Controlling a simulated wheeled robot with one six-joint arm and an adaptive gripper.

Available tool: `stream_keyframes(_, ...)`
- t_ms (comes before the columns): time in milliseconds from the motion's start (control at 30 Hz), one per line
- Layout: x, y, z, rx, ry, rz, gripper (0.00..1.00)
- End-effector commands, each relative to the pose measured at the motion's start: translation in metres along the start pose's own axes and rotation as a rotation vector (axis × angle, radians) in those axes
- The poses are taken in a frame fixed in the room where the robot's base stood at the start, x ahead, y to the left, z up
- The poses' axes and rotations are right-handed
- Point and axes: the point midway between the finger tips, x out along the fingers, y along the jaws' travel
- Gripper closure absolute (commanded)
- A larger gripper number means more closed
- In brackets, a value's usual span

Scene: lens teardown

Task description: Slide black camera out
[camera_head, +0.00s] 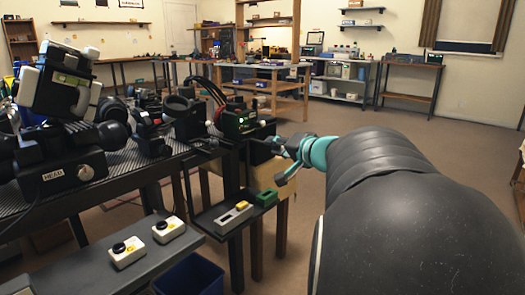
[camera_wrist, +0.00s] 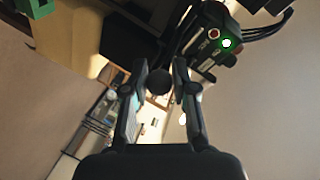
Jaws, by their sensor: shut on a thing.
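My gripper (camera_head: 284,147) reaches in from the right in the head view, at the end of the black bench. It meets the right side of a dark block (camera_head: 262,151), which I take to be the black camera; its outline is hard to make out there. In the wrist view the fingers of my gripper (camera_wrist: 160,76) stand on either side of a small round black part (camera_wrist: 158,82), shut on it. A large black body (camera_wrist: 125,32) lies just beyond the fingertips. Whether the round part belongs to it is hard to tell.
A black box with green lights (camera_head: 240,122) and cables stands beside my gripper; its lit panel (camera_wrist: 224,42) is close to the right finger. The bench (camera_head: 150,165) holds several devices. A low shelf with a green block (camera_head: 266,198) lies below. Open floor (camera_head: 330,110) lies behind my arm.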

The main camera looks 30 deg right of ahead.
Motion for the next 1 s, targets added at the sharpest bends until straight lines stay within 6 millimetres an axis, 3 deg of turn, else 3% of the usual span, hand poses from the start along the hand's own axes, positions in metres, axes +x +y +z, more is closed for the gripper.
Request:
stream_keyframes(267, -0.003, 0.004, -0.001, 0.000, 0.002, 0.010, 1.00)
stream_keyframes(300, -0.003, 0.005, -0.001, 0.000, 0.002, 0.011, 0.72)
stream_keyframes(400, -0.002, 0.004, 0.000, 0.000, 0.001, 0.009, 0.49)
stream_keyframes(767, -0.004, 0.001, 0.001, -0.001, -0.002, 0.003, 0.49)
stream_keyframes(1000, -0.037, 0.001, -0.001, -0.003, 0.004, 0.005, 0.49)
